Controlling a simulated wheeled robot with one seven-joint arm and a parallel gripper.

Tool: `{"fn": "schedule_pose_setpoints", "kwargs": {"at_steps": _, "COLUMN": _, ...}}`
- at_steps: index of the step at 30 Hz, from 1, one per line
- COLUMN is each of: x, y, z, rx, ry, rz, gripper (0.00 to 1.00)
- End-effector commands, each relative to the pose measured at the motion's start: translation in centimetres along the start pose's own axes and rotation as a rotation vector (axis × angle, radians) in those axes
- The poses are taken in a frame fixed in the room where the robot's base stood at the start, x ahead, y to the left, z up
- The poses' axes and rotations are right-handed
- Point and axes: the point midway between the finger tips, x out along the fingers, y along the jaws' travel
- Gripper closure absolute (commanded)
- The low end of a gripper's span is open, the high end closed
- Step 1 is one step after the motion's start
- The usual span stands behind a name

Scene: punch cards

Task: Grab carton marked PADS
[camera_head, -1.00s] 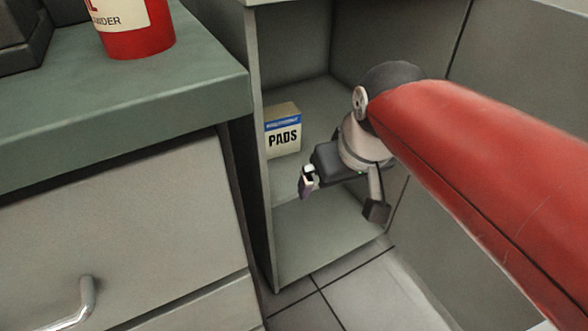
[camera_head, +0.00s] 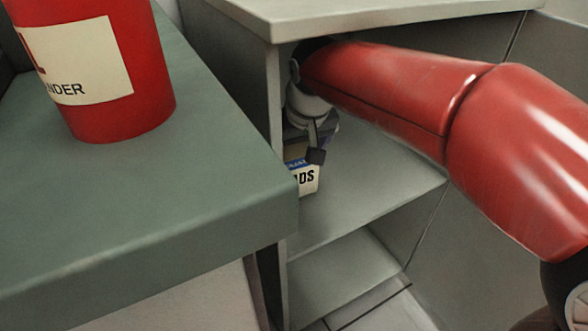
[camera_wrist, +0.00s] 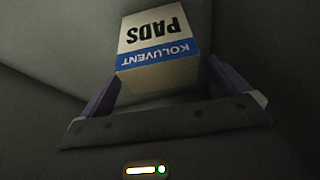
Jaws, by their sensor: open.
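The PADS carton is a tan box with a white label and a blue band. In the head view its lower part (camera_head: 306,180) shows on the cabinet shelf, partly hidden by my gripper (camera_head: 313,150) and the counter edge. In the wrist view the carton (camera_wrist: 160,40) appears upside down, its label reading "KOLUVENT PADS". My gripper (camera_wrist: 163,75) is open there, with one purple finger on each side of the carton. I cannot tell whether either finger touches it.
The shelf (camera_head: 370,195) is bare to the right of the carton. The cabinet top (camera_head: 390,14) hangs over my arm. A green counter (camera_head: 130,210) with a red canister (camera_head: 120,115) stands at left. A lower shelf (camera_head: 345,280) is empty.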

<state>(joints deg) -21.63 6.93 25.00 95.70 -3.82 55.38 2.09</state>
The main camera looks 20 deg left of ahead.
Motion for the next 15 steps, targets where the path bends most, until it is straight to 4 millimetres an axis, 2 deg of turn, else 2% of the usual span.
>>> {"fn": "schedule_pose_setpoints", "kwargs": {"at_steps": 1, "x": 1.2, "y": 0.0, "z": 0.3, "rx": 0.000, "ry": -0.006, "rz": -0.001, "gripper": 0.00}}
{"fn": "schedule_pose_setpoints", "kwargs": {"at_steps": 6, "x": 3.9, "y": -0.1, "z": 0.3, "rx": -0.002, "ry": -0.006, "rz": -0.001, "gripper": 0.00}}
{"fn": "schedule_pose_setpoints", "kwargs": {"at_steps": 9, "x": 4.6, "y": -0.1, "z": 0.3, "rx": 0.000, "ry": -0.004, "rz": -0.001, "gripper": 0.00}}
{"fn": "schedule_pose_setpoints", "kwargs": {"at_steps": 15, "x": 4.6, "y": 0.0, "z": 0.2, "rx": 0.000, "ry": -0.003, "rz": 0.000, "gripper": 0.00}}
